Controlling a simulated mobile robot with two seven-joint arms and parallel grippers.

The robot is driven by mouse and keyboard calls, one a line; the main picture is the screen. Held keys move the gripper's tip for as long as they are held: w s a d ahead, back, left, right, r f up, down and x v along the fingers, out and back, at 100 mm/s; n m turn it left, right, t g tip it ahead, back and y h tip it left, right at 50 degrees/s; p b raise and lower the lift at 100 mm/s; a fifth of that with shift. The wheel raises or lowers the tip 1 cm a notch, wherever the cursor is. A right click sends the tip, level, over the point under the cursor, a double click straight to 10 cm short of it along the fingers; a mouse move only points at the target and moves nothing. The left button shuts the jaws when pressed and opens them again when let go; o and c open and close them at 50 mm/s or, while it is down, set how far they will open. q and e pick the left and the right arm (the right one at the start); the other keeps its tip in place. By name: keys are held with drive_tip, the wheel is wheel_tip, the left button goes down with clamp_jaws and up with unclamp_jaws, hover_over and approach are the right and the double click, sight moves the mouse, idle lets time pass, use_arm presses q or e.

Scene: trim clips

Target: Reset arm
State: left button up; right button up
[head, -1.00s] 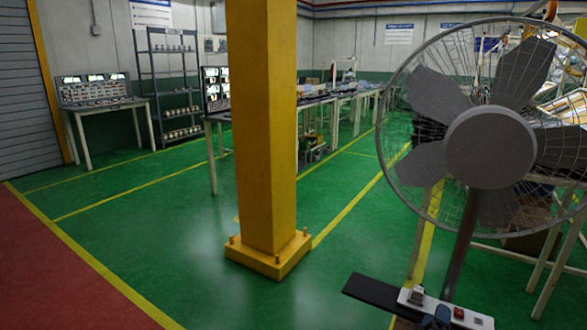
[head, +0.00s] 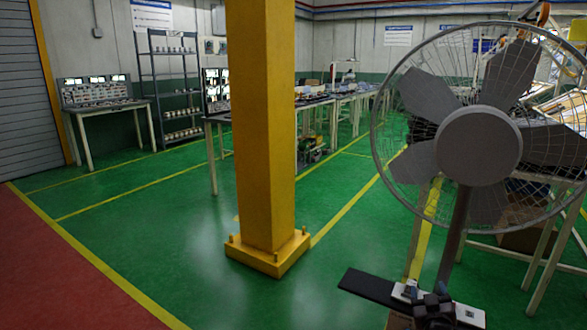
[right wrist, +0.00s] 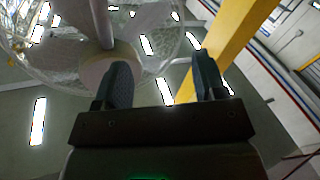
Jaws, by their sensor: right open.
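My right gripper (head: 432,302) shows as a dark shape at the bottom of the head view, in front of the fan's base. In the right wrist view its two dark fingers (right wrist: 164,82) stand apart with nothing between them, and they point up toward the ceiling. The fan's pole and cage show behind the left finger there. My left gripper is not in view. No trim clip can be made out near the gripper.
A large grey caged fan (head: 478,147) stands close on the right, with a white switch plate (head: 470,316) low down. A yellow pillar (head: 262,130) rises mid-view on a square base. Benches (head: 340,92) line the back. Green floor (head: 140,245) is clear at left.

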drive_tip(key=s+a+f+g+y, duration=0.1)
drive_tip(key=s+a+f+g, duration=0.1)
drive_tip(key=s, duration=1.2)
drive_tip(key=s+a+f+g+y, duration=0.1)
drive_tip(key=s+f, duration=0.4)
drive_tip(key=s, duration=0.8)
drive_tip(key=s+a+f+g+y, duration=0.1)
drive_tip(key=s+a+f+g, duration=0.2)
drive_tip(key=s, duration=1.1)
drive_tip(key=shift+s+a+f+g+y+p, duration=0.3)
drive_tip(key=shift+a+g+y+p, duration=0.25)
drive_tip(key=shift+a, duration=0.5)
